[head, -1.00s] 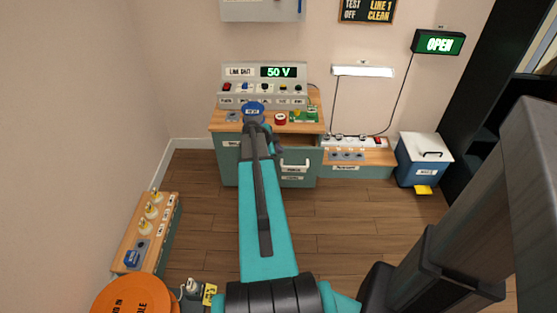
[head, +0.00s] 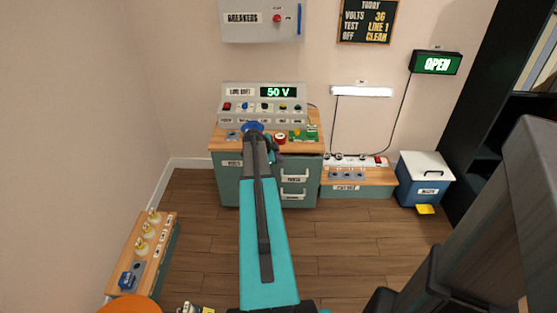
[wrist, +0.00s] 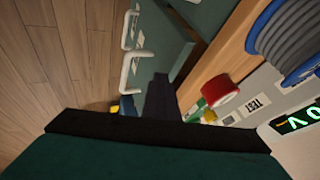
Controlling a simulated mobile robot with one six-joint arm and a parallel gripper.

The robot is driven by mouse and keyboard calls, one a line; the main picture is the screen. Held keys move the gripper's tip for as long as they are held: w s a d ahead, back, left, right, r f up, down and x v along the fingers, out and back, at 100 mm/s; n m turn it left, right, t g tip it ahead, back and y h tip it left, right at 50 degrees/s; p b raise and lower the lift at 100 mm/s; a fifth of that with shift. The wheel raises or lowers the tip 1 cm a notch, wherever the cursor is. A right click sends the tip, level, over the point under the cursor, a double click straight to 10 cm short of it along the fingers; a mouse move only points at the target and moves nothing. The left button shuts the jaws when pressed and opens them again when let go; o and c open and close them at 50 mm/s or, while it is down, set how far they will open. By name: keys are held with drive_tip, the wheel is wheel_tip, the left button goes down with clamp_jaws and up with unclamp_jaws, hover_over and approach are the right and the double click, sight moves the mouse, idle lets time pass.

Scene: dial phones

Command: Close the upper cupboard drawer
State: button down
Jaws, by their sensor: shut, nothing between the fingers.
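The cupboard (head: 229,182) is green with a wooden top against the back wall. Its upper drawer (head: 294,170) has a white handle and label, and now looks in or nearly in line with the lower drawer (head: 292,197). In the wrist view, both white handles show, and a dark gap (wrist: 182,62) lies along the edge by the counter. Whether the upper drawer is fully flush I cannot tell. My gripper (head: 273,153) is shut and empty near the upper drawer's front; its dark fingers (wrist: 160,97) show in the wrist view. Contact is hidden.
On the cupboard top stand a blue spool (head: 253,127), a red roll (head: 280,138) and a panel reading 50 V (head: 278,92). A low bench (head: 346,190) and a blue bin (head: 424,180) stand right. Another low bench (head: 144,250) stands left. The middle floor is open.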

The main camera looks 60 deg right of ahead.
drive_tip(key=shift+a, duration=0.15)
drive_tip(key=a+r+b, duration=0.1)
drive_tip(key=a+r, duration=0.7)
drive_tip(key=a, duration=0.1)
drive_tip(key=shift+s, duration=0.2)
idle(0.4)
